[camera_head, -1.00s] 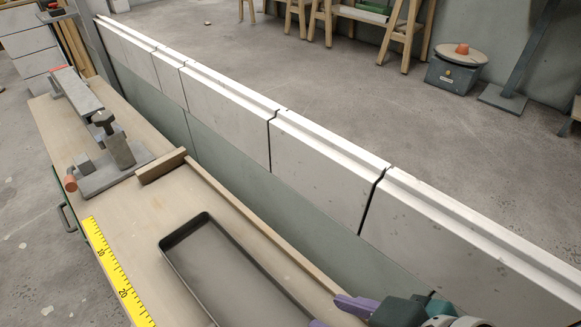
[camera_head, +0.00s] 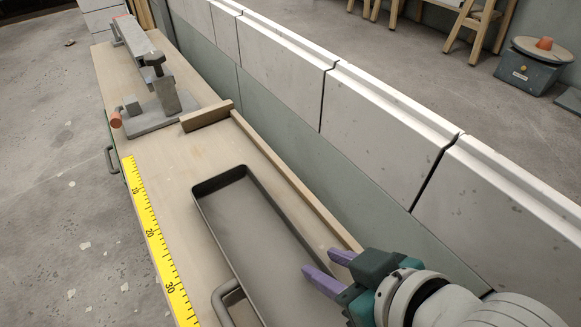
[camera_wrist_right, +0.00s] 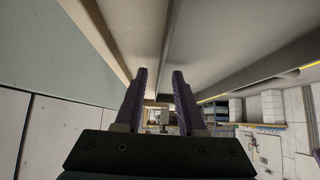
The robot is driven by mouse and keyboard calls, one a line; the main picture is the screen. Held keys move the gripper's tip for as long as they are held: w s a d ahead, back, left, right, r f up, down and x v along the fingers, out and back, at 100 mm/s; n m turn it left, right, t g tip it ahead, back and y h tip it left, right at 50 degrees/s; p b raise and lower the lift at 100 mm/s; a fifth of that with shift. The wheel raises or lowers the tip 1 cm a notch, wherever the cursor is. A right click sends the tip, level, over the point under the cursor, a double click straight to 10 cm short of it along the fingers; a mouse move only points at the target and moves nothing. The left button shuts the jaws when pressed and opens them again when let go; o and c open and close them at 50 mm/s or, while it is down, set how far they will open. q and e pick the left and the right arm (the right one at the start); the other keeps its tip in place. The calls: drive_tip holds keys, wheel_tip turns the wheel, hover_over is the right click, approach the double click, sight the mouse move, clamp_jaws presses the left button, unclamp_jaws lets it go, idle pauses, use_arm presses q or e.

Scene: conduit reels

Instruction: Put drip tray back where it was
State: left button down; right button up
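The drip tray (camera_head: 243,212) is a long, shallow, dark grey tray lying on the wooden bench, empty where I see into it. A grey loop handle (camera_head: 222,303) shows at its left side; its near end runs out of the head view. My right gripper (camera_head: 322,261) has purple fingers, spread apart, at the tray's right long rim. One finger appears on the tray side and the other toward the wooden strip; contact with the rim is unclear. The right wrist view also shows the fingers (camera_wrist_right: 160,75) apart with nothing clearly held. My left gripper is not in view.
The bench (camera_head: 185,165) carries a yellow ruler (camera_head: 155,235) along its left edge and a grey clamp-like fixture (camera_head: 155,105) at the far end. A wooden strip (camera_head: 290,180) and a pale panel wall (camera_head: 370,130) border the right side.

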drive_tip(key=shift+d, duration=0.1)
clamp_jaws()
drive_tip(key=shift+r, duration=0.1)
idle(1.2)
